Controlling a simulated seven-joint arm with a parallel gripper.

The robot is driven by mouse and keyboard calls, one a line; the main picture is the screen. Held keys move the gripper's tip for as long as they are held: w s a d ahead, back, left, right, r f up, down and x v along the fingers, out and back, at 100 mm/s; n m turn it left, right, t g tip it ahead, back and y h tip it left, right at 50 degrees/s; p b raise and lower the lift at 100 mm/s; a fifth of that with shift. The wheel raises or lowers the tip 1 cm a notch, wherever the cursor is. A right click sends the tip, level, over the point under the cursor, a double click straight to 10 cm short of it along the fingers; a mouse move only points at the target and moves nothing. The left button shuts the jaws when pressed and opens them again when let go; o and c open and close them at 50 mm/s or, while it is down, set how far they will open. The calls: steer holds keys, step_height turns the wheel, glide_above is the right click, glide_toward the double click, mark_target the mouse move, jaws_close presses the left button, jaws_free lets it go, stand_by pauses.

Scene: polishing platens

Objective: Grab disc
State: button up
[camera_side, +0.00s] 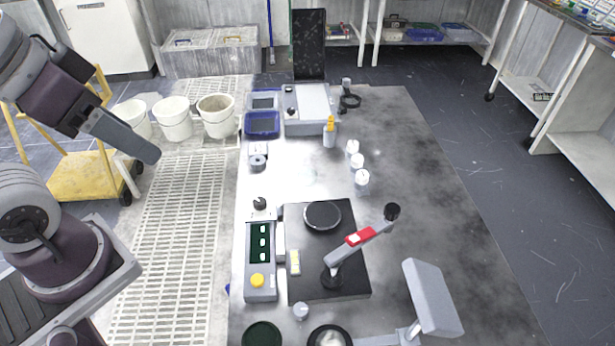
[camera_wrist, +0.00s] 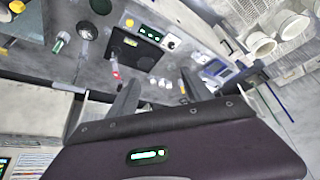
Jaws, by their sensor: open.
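A dark round disc (camera_side: 322,216) with a pale rim lies flat on the black square top of the polishing machine (camera_side: 345,287) in the side view. My gripper (camera_side: 150,152) is at the upper left of the side view, raised over the floor grating and well apart from the disc. In the wrist view my gripper (camera_wrist: 158,88) shows two dark fingers spread apart with nothing between them. The machine's black top (camera_wrist: 126,55) shows small beyond the fingers. The disc is too small there to make out surely.
A swing arm with a red label (camera_side: 360,237) stands over the machine's top, close to the disc. A control box with a yellow knob (camera_side: 259,283) is left of it. White bottles (camera_side: 357,163) stand behind. A green round dish (camera_side: 262,335) is at the front. White buckets (camera_side: 172,118) stand at left.

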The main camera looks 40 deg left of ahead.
steer(key=shift+o, duration=1.4)
